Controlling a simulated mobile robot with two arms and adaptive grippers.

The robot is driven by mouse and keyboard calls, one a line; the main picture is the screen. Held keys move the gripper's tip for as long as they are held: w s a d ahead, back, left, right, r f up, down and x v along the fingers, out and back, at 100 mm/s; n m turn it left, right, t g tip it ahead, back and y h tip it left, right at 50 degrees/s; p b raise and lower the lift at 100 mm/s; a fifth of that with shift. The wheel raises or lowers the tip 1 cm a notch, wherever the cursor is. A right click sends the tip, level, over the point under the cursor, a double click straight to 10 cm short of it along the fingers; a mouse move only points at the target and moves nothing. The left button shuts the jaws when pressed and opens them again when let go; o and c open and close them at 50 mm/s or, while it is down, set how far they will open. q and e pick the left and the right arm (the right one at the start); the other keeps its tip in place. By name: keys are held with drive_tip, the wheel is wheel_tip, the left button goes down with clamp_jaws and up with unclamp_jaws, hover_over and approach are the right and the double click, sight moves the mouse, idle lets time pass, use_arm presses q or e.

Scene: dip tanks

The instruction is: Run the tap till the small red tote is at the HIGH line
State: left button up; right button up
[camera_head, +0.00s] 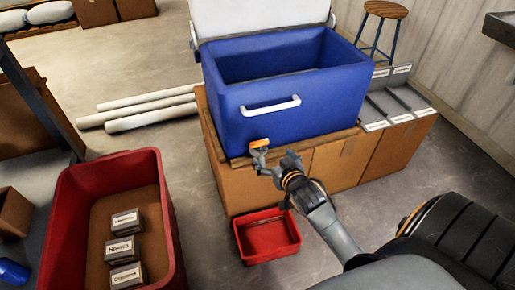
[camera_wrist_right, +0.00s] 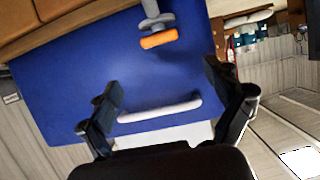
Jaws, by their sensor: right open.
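A blue cooler (camera_head: 262,118) sits on cardboard boxes. A grey tap with an orange lever (camera_head: 260,143) is at its lower front edge; in the right wrist view the orange lever (camera_wrist_right: 158,39) shows beyond the fingertips. My right gripper (camera_head: 276,167) is open and empty, close beside the tap; I cannot tell whether it touches it. The small red tote (camera_head: 267,238) stands on the floor below the gripper. I make out no water in it and no HIGH line. My left gripper is not in view.
A large red tote (camera_head: 168,215) with labelled grey blocks (camera_head: 122,248) stands at the left. White pipes (camera_head: 150,112) lie on the floor behind it. Grey labelled trays (camera_head: 400,100) and a stool (camera_head: 385,10) are right of the cooler. Floor between the totes is clear.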

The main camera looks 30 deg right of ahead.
sight(260, 143)
drive_tip(key=b+x, duration=0.2)
drive_tip(key=x, duration=0.9)
drive_tip(key=shift+f+b, duration=0.15)
drive_tip(key=shift+b, duration=0.25)
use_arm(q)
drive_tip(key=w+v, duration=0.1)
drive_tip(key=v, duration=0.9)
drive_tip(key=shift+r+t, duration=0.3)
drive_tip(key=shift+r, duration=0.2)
use_arm(e)
drive_tip(key=shift+w+d+f, duration=0.1)
drive_tip(key=shift+w+f, duration=0.05)
drive_tip(key=shift+w, duration=0.35)
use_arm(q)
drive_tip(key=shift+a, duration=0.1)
use_arm(e)
drive_tip(key=c, duration=1.2)
